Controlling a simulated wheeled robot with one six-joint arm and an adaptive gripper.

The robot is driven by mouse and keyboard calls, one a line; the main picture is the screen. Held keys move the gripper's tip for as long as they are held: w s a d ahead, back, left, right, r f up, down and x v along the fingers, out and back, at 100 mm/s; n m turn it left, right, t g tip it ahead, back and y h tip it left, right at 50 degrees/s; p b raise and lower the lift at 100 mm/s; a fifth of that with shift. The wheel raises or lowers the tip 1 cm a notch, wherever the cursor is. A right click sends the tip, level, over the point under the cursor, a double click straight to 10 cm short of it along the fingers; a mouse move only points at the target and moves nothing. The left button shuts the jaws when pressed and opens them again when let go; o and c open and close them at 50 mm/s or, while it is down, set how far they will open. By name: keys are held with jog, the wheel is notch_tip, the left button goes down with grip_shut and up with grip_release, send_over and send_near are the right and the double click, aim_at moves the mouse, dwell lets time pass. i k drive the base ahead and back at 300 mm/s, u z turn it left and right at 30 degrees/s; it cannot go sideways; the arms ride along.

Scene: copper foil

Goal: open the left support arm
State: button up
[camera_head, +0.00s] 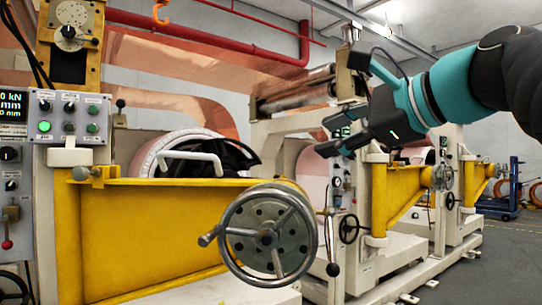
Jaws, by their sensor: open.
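The left support arm (140,222) is a large yellow bracket in the left foreground, running right from the cream machine post. A grey metal handwheel (240,222) with a side crank knob sits at its right end. A pale bar handle (190,156) stands on its top edge.
A control panel (70,118) with buttons stands at far left. A second yellow support arm (405,190) with a handwheel is behind to the right. Copper foil (165,65) and a red pipe (215,42) run overhead. Grey floor (500,265) is clear at right.

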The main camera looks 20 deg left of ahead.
aim_at(119, 239)
jog(key=u, duration=0.7)
jog(key=i, duration=0.6)
jog(key=z, duration=0.05)
